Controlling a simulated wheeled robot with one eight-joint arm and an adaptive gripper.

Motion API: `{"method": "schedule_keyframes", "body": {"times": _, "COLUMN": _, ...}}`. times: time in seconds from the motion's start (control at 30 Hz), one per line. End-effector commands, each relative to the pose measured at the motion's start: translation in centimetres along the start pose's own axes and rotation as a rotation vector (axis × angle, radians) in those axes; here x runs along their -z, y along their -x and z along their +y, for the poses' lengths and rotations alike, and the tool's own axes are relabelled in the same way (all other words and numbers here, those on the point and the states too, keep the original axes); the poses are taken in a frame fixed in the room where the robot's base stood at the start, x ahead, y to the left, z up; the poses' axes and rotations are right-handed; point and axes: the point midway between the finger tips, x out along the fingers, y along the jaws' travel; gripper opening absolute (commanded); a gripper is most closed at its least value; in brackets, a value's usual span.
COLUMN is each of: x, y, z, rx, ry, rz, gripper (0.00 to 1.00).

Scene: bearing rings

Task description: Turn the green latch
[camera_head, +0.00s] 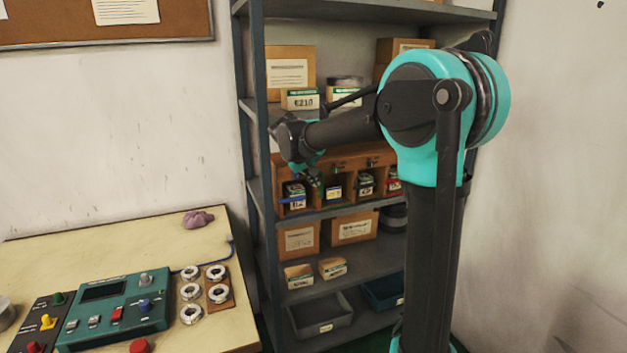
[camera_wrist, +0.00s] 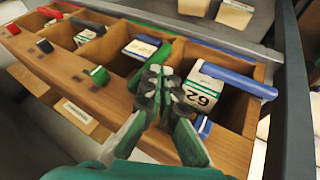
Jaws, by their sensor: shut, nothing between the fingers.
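A wooden box with open compartments (camera_head: 345,163) stands on a middle shelf, and its front fills much of the wrist view (camera_wrist: 60,72). A green bar (camera_wrist: 162,56) lies slanted over one compartment, between a white box and the labelled "62" box. A small green tab (camera_wrist: 97,73) sits on the wood to its left. I cannot tell which green part is the latch. My gripper (camera_wrist: 160,85) is shut and empty, its tips at the near end of the green bar and partly hiding it. Contact cannot be told. In the head view my gripper (camera_head: 313,176) is before the box's left part.
A blue bar (camera_wrist: 235,77) crosses the adjacent compartment, with a blue tab (camera_wrist: 203,126) close to my right finger. Black (camera_wrist: 45,46) and red (camera_wrist: 13,29) tabs lie farther left. A shelf post (camera_wrist: 292,100) stands close on the right. A control panel (camera_head: 112,308) is on the table.

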Motion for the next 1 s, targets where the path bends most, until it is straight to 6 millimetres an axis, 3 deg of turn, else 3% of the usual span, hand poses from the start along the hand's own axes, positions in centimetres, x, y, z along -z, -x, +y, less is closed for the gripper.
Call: {"method": "schedule_keyframes", "body": {"times": 1.0, "x": 0.2, "y": -0.3, "z": 1.9, "rx": 0.197, "ry": -0.086, "rz": -0.047, "gripper": 0.0}}
